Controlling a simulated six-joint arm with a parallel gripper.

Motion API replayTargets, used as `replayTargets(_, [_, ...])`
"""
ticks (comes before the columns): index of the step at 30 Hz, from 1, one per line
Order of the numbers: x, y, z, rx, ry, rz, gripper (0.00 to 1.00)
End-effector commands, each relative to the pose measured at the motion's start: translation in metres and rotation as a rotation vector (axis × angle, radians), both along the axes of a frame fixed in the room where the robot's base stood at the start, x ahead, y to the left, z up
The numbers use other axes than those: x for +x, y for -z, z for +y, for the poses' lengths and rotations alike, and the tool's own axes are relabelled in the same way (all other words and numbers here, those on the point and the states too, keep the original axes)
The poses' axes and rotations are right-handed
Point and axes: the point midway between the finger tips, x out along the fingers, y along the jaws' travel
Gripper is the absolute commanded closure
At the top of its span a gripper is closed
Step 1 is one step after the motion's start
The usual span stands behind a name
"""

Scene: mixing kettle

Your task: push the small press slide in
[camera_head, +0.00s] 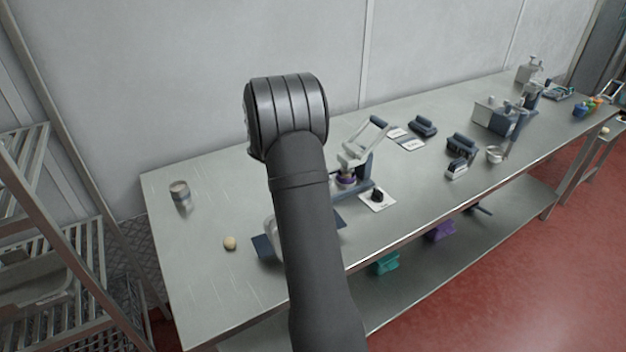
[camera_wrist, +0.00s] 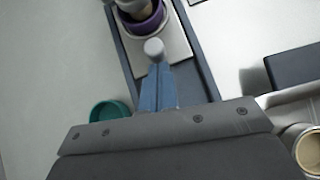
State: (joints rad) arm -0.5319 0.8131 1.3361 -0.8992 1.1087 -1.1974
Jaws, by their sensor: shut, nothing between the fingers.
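The small press (camera_head: 358,165) stands on the steel table with its pale lever arm raised and a dark blue base. A purple ring (camera_head: 346,181) sits low in it, partly hidden by my arm. In the wrist view, the press slide (camera_wrist: 178,62) is a pale plate between dark blue rails, with a purple cup (camera_wrist: 141,20) at its far end and a round pale knob (camera_wrist: 154,48) at its near end. My gripper (camera_wrist: 156,68) is shut and empty, its blue fingers right behind the knob. I cannot tell whether they touch. My arm hides the gripper in the head view.
A teal round container (camera_wrist: 110,112) lies left of my fingers. A pale cup (camera_wrist: 306,148) is at lower right. A white card with a dark knob (camera_head: 377,199) lies beside the press. The table's left part is mostly clear, with a metal tin (camera_head: 180,192) and small ball (camera_head: 230,243).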

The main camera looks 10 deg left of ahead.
Motion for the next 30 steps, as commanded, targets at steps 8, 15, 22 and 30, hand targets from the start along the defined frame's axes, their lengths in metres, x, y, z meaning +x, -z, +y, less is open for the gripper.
replayTargets(8, [0.011,0.000,-0.011,0.000,0.003,-0.002,1.00])
replayTargets(15, [0.017,-0.001,-0.018,-0.002,0.001,-0.005,1.00])
replayTargets(22, [0.015,-0.002,-0.013,-0.001,-0.001,-0.006,1.00])
replayTargets(30, [-0.018,-0.002,0.029,0.004,-0.011,0.000,1.00])
